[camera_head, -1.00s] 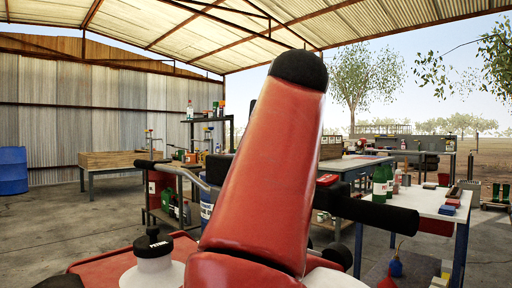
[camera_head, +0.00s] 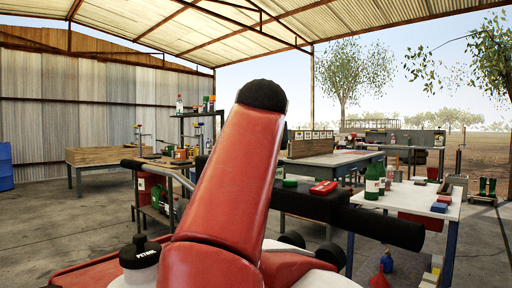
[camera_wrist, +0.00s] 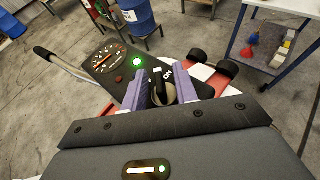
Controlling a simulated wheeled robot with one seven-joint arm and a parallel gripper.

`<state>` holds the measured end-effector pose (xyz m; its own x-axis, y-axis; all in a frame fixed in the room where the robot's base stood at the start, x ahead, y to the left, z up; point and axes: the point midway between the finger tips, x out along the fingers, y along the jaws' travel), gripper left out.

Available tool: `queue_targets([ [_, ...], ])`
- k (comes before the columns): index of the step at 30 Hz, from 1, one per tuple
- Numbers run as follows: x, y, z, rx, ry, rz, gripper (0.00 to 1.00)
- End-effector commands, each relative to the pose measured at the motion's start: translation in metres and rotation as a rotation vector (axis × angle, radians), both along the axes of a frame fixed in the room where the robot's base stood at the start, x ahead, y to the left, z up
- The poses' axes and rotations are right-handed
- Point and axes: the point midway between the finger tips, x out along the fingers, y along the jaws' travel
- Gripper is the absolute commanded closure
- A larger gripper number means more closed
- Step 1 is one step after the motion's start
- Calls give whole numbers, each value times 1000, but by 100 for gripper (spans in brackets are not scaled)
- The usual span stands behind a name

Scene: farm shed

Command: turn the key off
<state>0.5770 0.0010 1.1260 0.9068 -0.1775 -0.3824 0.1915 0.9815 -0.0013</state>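In the wrist view the black key (camera_wrist: 158,83) stands in a round lock on a dark panel (camera_wrist: 126,69). White "ON" lettering shows just right of the key. A green light (camera_wrist: 137,62) glows on the panel. My gripper (camera_wrist: 160,84) has its two lavender fingers on either side of the key, with a visible gap to the right finger. It looks open; whether the left finger touches the key is unclear. The key and fingers are hidden in the head view.
A round gauge (camera_wrist: 107,57) and a red button (camera_wrist: 118,79) are on the panel. A handlebar (camera_wrist: 60,64) extends left. A white-topped table (camera_head: 413,200) is at the right. Open concrete floor lies left.

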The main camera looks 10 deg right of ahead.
Motion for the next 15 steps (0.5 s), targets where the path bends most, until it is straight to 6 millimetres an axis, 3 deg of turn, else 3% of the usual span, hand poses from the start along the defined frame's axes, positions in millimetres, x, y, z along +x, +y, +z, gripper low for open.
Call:
queue_targets([
  [3, 0, 0, 0, 0, 0, 0, 71],
  [10, 0, 0, 0, 0, 0, 1, 100],
  [15, 0, 1, 0, 1, 0, 2, 100],
])
